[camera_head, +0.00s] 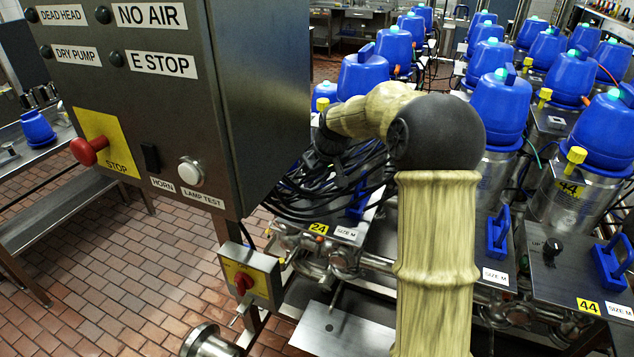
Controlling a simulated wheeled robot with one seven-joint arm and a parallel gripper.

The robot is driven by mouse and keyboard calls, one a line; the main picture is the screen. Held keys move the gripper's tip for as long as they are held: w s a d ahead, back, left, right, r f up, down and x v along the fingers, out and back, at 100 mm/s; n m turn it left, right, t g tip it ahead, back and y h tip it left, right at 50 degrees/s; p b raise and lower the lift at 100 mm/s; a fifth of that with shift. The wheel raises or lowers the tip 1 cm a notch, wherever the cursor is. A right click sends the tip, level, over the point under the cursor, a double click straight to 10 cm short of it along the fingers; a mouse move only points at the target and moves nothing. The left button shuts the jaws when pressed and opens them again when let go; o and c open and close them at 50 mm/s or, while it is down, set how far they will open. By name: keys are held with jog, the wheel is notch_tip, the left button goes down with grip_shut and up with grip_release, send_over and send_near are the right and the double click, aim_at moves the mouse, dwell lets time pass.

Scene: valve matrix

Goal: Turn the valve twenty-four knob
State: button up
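The yellow 24 label (318,228) sits on the front edge of a metal valve unit (338,218), left of my arm, beside a SIZE M tag. I cannot make out a knob on this unit; black cables and my arm cover much of its top. A blue handle (357,203) shows partly behind the cables. My tan arm rises at the centre and bends left at a black joint. The dark end of my arm, with my gripper (328,142), is above and behind the 24 label. Its fingers cannot be made out, nor any contact.
A grey control cabinet (262,90) with a red STOP button (90,150) stands close on the left. A small box with a red switch (245,282) is below it. Unit 44 (575,275) has a black knob (552,247). Blue-topped canisters (500,95) fill the right.

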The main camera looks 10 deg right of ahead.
jog(key=shift+a+m+h+b, duration=0.15)
jog(key=shift+m+h, duration=0.15)
jog(key=shift+m, duration=0.5)
jog(key=shift+a+m+h+b, duration=0.15)
jog(key=shift+m+h, duration=0.15)
jog(key=shift+m, duration=0.5)
jog(key=shift+d, duration=0.15)
jog(key=o, duration=1)
jog(key=b+v, duration=0.1)
jog(key=v, duration=1.6)
jog(key=shift+s+r+b, duration=0.1)
jog(key=shift+s+b, duration=0.15)
jog(key=shift+b, duration=0.1)
